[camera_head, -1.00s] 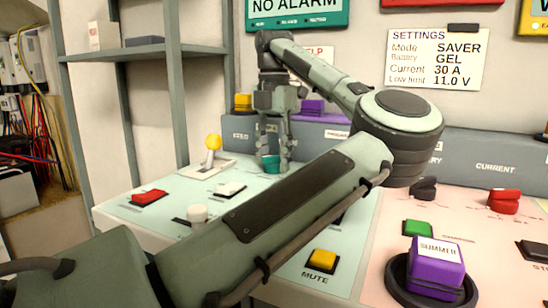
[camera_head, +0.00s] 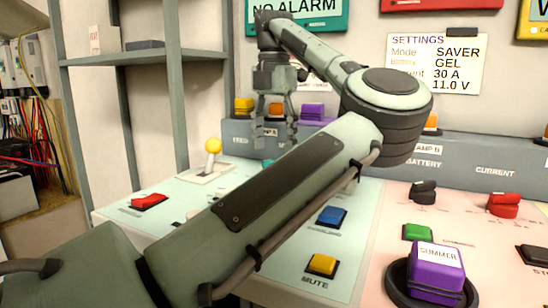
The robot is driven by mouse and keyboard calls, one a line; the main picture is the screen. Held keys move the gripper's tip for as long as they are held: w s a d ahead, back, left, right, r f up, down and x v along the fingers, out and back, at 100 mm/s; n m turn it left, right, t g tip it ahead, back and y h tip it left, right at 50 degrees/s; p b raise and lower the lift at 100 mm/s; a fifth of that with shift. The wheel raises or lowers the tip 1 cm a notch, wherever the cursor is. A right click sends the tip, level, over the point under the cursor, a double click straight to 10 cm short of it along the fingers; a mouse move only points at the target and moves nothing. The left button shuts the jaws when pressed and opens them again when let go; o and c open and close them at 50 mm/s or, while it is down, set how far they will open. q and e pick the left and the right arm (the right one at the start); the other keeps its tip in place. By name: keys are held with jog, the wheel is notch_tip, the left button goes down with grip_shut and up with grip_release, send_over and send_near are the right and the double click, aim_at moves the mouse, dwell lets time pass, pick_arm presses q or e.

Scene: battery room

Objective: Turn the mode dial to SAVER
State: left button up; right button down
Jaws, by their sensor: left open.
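The settings card (camera_head: 434,62) on the back wall shows SAVER on its Mode line. A small teal knob (camera_head: 267,163) shows on the pale green panel (camera_head: 354,232), mostly hidden behind my left arm. I cannot tell whether it is the mode dial, and no pointer or label on it can be read. A black dial (camera_head: 423,191) and a red dial (camera_head: 503,204) stand on the pink panel, near the BATTERY and CURRENT labels. My left gripper (camera_head: 275,140) points down, open and empty, above the teal knob and apart from it. My right gripper is not in view.
My left arm crosses the panel's middle and hides part of it. A yellow-topped lever (camera_head: 212,148), red switch (camera_head: 149,201), blue button (camera_head: 331,216) and yellow MUTE button (camera_head: 321,264) stand around it. A purple SUMMER block (camera_head: 437,270) sits in front. A shelf (camera_head: 171,54) stands left.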

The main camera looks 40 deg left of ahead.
pick_arm(q)
notch_tip(320, 180, up, 7)
jog(key=shift+r, duration=0.2)
dwell(0.6)
